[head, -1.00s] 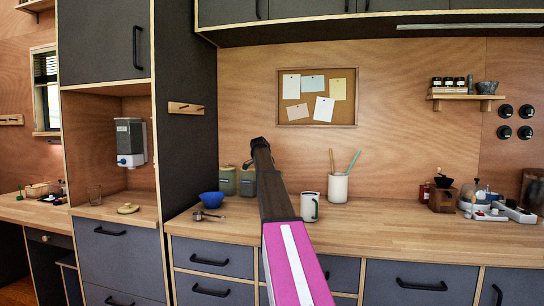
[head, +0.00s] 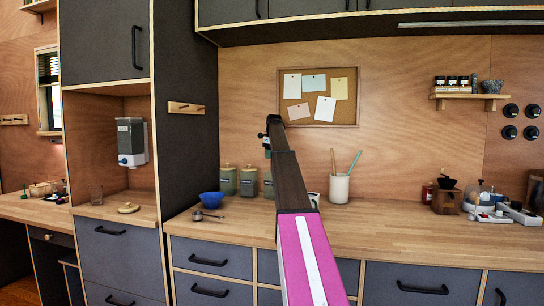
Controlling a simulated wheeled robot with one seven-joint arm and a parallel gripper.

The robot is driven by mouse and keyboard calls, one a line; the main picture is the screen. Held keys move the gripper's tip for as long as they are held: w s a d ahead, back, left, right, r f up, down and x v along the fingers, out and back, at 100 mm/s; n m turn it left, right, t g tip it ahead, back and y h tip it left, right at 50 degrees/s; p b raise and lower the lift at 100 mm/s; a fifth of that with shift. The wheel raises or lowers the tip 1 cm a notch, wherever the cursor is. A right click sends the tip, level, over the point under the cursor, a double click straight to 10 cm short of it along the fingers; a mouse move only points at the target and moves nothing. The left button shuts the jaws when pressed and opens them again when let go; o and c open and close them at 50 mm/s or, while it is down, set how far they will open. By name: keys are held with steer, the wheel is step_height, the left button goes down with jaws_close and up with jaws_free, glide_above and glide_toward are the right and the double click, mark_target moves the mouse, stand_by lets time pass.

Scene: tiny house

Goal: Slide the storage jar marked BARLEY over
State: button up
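My gripper (head: 265,142) is raised in front of the wall, above the right jar in the picture and apart from the jars. Its fingers are too small and dark to show whether they are open or shut. My arm may hide more behind it.
A blue bowl (head: 210,199) and a metal scoop (head: 205,215) stand left of the jars. A mug (head: 314,198) is mostly hidden by my arm. A utensil crock (head: 339,188) stands right of it.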

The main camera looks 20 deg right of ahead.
mark_target(269, 174)
stand_by(0.3)
steer(key=f, duration=0.7)
steer(key=w+f, duration=0.1)
steer(key=f, duration=0.2)
steer(key=shift+a+f, duration=0.35)
steer(key=shift+f, duration=0.05)
jaws_close()
stand_by(1.1)
